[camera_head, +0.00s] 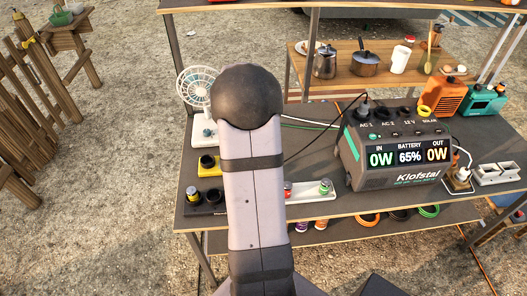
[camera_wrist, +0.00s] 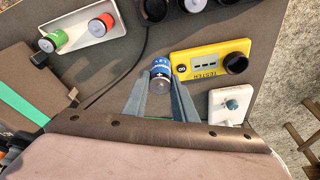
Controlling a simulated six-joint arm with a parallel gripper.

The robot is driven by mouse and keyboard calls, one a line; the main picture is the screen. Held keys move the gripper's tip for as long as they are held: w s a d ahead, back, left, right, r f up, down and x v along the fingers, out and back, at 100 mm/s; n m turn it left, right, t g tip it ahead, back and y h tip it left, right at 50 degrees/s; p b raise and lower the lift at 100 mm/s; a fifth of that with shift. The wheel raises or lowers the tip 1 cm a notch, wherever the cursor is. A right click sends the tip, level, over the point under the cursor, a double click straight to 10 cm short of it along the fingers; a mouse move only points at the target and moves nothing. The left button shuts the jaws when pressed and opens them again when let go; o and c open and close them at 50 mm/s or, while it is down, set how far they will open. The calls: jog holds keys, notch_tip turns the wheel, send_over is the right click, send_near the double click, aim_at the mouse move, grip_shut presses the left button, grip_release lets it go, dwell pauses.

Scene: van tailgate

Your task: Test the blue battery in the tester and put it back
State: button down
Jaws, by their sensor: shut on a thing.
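In the wrist view, my gripper (camera_wrist: 161,90) is shut on the blue battery (camera_wrist: 160,66), with one finger on each side of it. The battery is beside the left end of the yellow tester (camera_wrist: 207,58). The tester's round black socket (camera_wrist: 235,63) looks empty, and its small display shows several blank cells. In the head view, the tester (camera_head: 206,170) stands left of my arm, with a black holder (camera_head: 213,209) in front of it. My arm hides my gripper and the blue battery there.
A white tray (camera_head: 318,196) with red and green batteries lies right of my arm. The fan (camera_head: 203,136) stands behind the tester. A large power station (camera_head: 395,150) reads 65% on the right. A dark cable (camera_wrist: 112,80) runs over the bench near my gripper.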

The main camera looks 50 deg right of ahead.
jog(key=w+a+p, duration=0.1)
jog(key=w+a, duration=0.2)
jog(key=w, duration=0.5)
jog(key=w+a+p, duration=0.1)
jog(key=w+a, duration=0.2)
jog(key=w, duration=0.5)
jog(key=shift+w, duration=0.4)
jog(key=shift+f, duration=0.1)
jog(key=shift+f+b, duration=1.3)
jog(key=shift+f, duration=0.85)
jog(key=shift+a+f+b, duration=0.1)
jog(key=shift+f+b, duration=0.95)
jog(key=shift+f, duration=0.55)
jog(key=c, duration=1.4)
grip_release()
jog(key=shift+o, duration=0.2)
